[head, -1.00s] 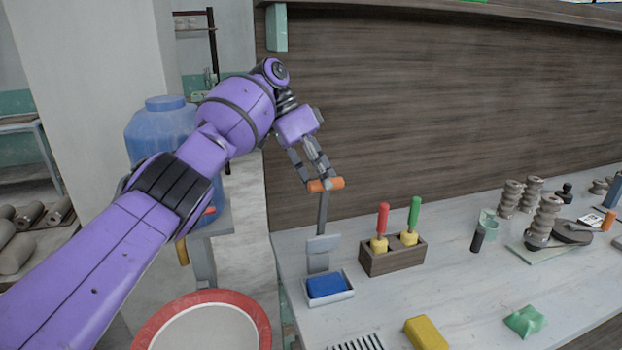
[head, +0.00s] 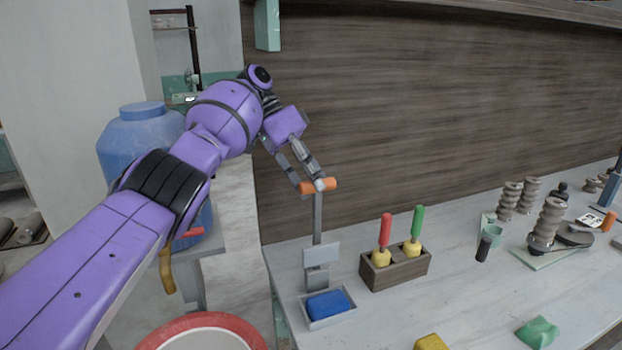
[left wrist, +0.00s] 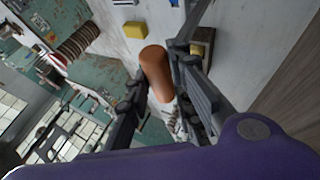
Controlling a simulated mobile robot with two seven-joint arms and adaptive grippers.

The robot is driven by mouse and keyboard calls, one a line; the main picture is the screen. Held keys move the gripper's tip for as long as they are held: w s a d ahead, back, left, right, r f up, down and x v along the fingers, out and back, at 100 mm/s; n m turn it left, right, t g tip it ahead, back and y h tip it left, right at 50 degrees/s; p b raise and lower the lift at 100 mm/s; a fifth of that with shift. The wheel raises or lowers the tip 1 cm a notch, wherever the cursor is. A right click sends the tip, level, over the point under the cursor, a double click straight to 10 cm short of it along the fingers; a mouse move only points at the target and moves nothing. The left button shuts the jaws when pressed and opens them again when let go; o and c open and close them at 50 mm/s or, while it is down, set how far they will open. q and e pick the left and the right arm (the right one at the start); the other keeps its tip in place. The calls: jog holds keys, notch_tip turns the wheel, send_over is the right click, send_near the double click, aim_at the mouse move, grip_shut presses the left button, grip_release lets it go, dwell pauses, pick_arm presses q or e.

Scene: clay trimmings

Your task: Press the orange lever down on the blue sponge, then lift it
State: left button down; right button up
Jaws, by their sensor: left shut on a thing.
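The lever's orange handle (head: 327,185) tops an upright grey bar with a flat plate (head: 321,253) low on it. The blue sponge (head: 328,303) lies in a shallow white tray (head: 352,317) at the lever's foot. The plate stands above and behind the sponge, apart from it. My left gripper (head: 310,188) is shut on the orange handle. In the left wrist view, the orange handle (left wrist: 156,72) shows between the two fingers (left wrist: 160,85). My right gripper is in neither view.
A wooden holder (head: 400,271) with a red-handled and a green-handled tool stands right of the lever. A yellow block (head: 430,342) and a green lump (head: 538,331) lie toward the front. A red-rimmed bowl (head: 240,324) is below left. Grey coiled pieces (head: 547,224) stand at right.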

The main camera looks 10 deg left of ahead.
pick_arm(q)
jog(key=shift+s+a+f, duration=0.1)
jog(key=shift+a+f, duration=0.05)
jog(key=shift+f, duration=0.8)
jog(key=c, duration=1.9)
grip_release()
jog(key=shift+c, duration=0.2)
jog(key=o, duration=0.4)
jog(key=shift+w, duration=0.35)
jog(key=shift+w+r, duration=0.1)
jog(key=shift+r, duration=0.05)
jog(key=shift+s+r, duration=0.25)
jog(key=shift+r, duration=0.1)
jog(key=shift+w+f, duration=0.1)
jog(key=shift+w, duration=0.05)
